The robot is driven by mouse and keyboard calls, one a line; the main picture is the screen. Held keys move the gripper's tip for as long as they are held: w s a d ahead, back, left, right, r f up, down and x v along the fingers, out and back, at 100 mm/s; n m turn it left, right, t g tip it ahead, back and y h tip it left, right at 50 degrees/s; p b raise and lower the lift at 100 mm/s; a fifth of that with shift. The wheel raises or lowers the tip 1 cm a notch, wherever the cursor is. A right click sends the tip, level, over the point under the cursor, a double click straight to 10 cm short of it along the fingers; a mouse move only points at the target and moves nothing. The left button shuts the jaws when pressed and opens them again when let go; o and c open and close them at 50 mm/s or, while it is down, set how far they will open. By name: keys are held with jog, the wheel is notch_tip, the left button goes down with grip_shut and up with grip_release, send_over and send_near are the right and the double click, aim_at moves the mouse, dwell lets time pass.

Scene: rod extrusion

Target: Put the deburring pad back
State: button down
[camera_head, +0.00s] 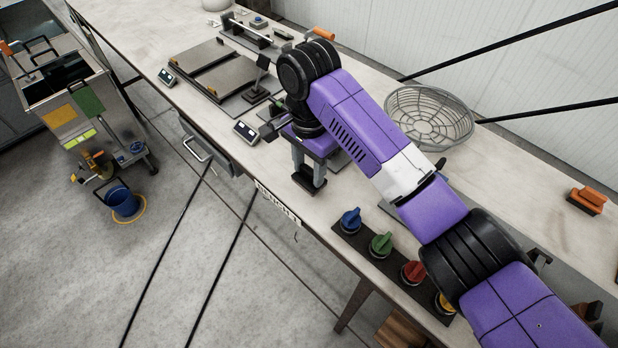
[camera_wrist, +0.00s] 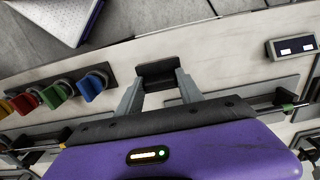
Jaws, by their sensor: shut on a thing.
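My gripper (camera_head: 308,183) is above the front part of the workbench, near its edge. It is shut on a dark block, which looks like the deburring pad (camera_wrist: 157,70), held between the two grey fingertips. The wrist view shows the gripper (camera_wrist: 158,78) with the dark block spanning the gap between the fingers. In the head view the block is small and dark, and its gap to the bench top is hard to judge. The pad's resting place cannot be made out for sure; my arm covers part of the bench.
Blue, green, red and yellow knobs (camera_head: 381,245) stand right of the gripper along the front edge. Small display units (camera_head: 246,132) and flat grey plates (camera_head: 215,72) lie left. A wire basket (camera_head: 430,117) is behind my arm. An orange-topped block (camera_head: 588,200) lies far right.

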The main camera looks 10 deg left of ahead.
aim_at(309, 180)
jog(key=shift+f, duration=2)
jog(key=shift+f, duration=0.1)
jog(key=c, duration=0.8)
grip_release()
jog(key=shift+o, duration=0.2)
notch_tip(309, 180, up, 12)
jog(key=shift+r+p, duration=0.15)
jog(key=shift+p, duration=0.25)
